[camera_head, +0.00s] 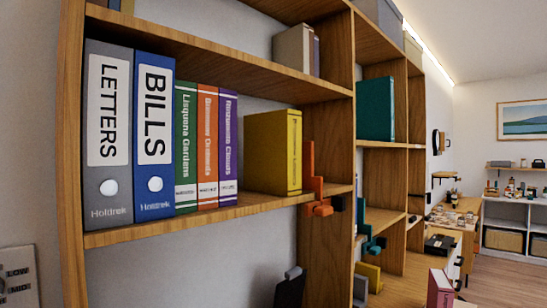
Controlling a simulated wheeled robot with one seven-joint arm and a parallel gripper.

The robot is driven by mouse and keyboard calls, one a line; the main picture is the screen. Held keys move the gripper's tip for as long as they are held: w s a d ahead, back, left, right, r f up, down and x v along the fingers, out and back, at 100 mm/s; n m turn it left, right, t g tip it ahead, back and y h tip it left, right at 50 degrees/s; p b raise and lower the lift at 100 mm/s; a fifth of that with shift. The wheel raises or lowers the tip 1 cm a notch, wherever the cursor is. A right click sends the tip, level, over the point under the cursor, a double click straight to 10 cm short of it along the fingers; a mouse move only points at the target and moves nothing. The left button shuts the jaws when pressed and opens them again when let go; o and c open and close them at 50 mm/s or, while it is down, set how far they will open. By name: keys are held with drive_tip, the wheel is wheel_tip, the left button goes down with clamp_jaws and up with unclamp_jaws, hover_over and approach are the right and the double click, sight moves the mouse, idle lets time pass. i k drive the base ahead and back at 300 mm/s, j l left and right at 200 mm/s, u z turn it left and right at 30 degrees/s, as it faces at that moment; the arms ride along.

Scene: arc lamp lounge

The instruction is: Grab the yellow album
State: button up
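The yellow album (270,152) stands upright on the middle shelf board (220,209) of the wooden bookcase. Its narrow spine, with small lettering too fine to read, faces right of the camera, and its broad yellow side shows. A gap separates it from the purple book (227,150) at its left. An orange bookend-like piece (311,175) stands close to its right; I cannot tell if they touch. My gripper is not clearly in view.
Left of the album stand a grey LETTERS binder (108,185), a blue BILLS binder (154,185), a green book (186,150) and an orange book (208,150). A wooden upright (326,235) is on the right. A dark piece (290,288) shows below the shelf.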

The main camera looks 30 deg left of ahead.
sight(272, 139)
drive_tip(key=k+j+u, duration=0.1)
drive_tip(key=k+u, duration=0.15)
drive_tip(key=k, duration=0.4)
drive_tip(key=l+u, duration=0.15)
drive_tip(key=u, duration=0.25)
drive_tip(key=l+u, duration=0.1)
drive_tip(key=u, duration=0.35)
drive_tip(key=l+u, duration=0.15)
drive_tip(key=u, duration=0.25)
drive_tip(key=k+u, duration=0.1)
drive_tip(key=u, duration=0.3)
drive_tip(key=i, duration=0.35)
drive_tip(key=j+u, duration=0.05)
